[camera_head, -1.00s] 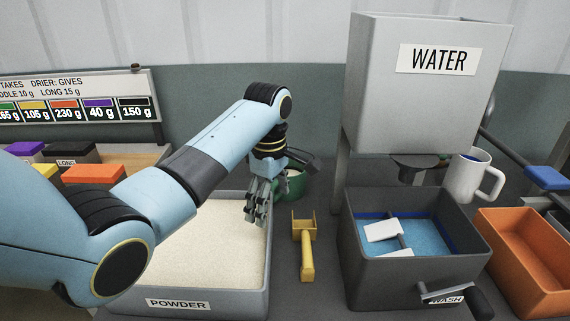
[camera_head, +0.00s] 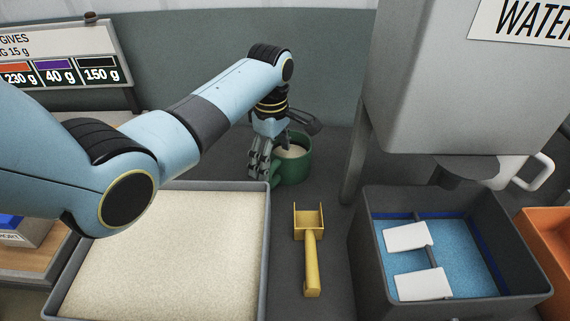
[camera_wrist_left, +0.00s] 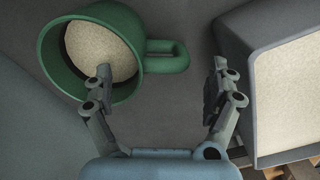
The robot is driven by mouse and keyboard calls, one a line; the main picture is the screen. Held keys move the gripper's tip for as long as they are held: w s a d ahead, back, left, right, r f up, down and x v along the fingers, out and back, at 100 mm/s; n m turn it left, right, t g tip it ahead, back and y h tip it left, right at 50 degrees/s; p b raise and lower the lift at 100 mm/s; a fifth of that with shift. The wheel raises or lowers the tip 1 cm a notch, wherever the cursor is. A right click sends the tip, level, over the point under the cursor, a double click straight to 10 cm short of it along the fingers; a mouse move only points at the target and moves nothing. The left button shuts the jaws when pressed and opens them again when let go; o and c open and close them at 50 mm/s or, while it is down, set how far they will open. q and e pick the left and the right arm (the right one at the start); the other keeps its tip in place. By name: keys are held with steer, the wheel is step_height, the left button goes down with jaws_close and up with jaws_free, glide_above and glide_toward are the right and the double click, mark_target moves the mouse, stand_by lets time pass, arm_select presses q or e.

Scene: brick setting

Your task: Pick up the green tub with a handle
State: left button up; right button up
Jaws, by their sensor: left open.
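The green tub (camera_head: 303,168) stands upright on the grey surface behind the powder bin's back right corner, with pale powder inside. My left gripper (camera_wrist_left: 160,82) is open there, with the handle lying between and just beyond the fingertips. One finger overlaps the tub's opening in the picture; I cannot tell if it touches. My right gripper is not in view.
The powder bin (camera_head: 268,230) is at front left. A yellow scoop (camera_head: 312,250) lies right of it. A dark wash basin (camera_head: 360,260) with blue liquid and white paddles stands at right, under the grey water tank (camera_head: 450,90). A white mug (camera_head: 525,172) is beyond it.

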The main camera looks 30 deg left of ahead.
arm_select(q)
steer(key=f, duration=0.5)
steer(key=shift+s+d+f, duration=0.1)
steer(key=shift+s, duration=0.1)
steer(key=c, duration=1.6)
